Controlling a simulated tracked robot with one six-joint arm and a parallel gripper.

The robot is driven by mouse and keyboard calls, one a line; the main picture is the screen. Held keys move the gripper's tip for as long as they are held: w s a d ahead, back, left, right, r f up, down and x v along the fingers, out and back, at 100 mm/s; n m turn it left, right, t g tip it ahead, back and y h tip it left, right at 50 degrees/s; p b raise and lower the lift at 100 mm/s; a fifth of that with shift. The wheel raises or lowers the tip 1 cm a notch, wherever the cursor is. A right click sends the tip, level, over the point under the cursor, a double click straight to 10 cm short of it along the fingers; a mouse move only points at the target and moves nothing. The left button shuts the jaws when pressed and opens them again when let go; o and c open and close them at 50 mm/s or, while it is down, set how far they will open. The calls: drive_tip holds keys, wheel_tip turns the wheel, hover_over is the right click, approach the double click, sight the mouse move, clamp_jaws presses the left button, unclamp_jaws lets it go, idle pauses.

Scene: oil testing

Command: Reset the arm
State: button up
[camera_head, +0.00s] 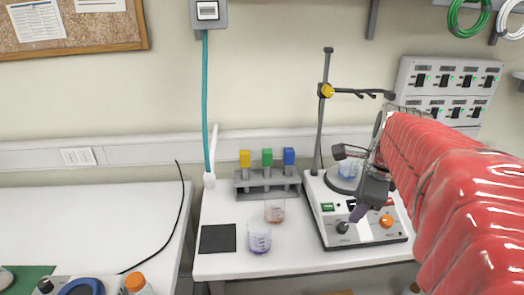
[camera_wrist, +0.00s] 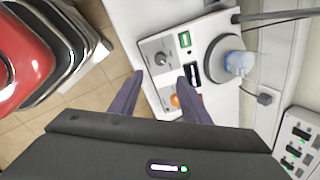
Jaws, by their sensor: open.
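My arm (camera_head: 450,185), in a red ribbed cover, reaches in from the right in the head view. My gripper (camera_wrist: 162,76) is open and empty, with its two purple fingers apart in the wrist view. It hangs above the front of a white hotplate stirrer (camera_head: 345,238) and shows beyond the arm in the head view (camera_head: 362,207). The stirrer also shows between and beyond the fingers in the wrist view (camera_wrist: 168,55). A beaker of blue liquid (camera_wrist: 238,63) stands on the stirrer's round plate, partly hidden by my gripper in the head view (camera_head: 348,168).
A retort stand (camera_head: 322,120) with a clamp rises behind the stirrer. Left of it are a rack (camera_head: 267,186) with yellow, green and blue tops, two beakers (camera_head: 260,238) (camera_head: 274,211) and a black mat (camera_head: 217,239).

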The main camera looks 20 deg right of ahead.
drive_tip(key=shift+r, duration=0.15)
drive_tip(key=shift+a, duration=0.1)
drive_tip(key=s+a+f+n+t+y, duration=0.1)
drive_tip(key=s+a+n, duration=0.1)
drive_tip(key=a+n, duration=1)
drive_tip(key=s+a+f+n, duration=0.2)
drive_tip(key=s+a+n, duration=0.1)
drive_tip(key=a+n, duration=1)
drive_tip(key=shift+s+f+n+t+y, duration=0.25)
drive_tip(key=shift+n+t+y, duration=0.15)
drive_tip(key=shift+n, duration=0.5)
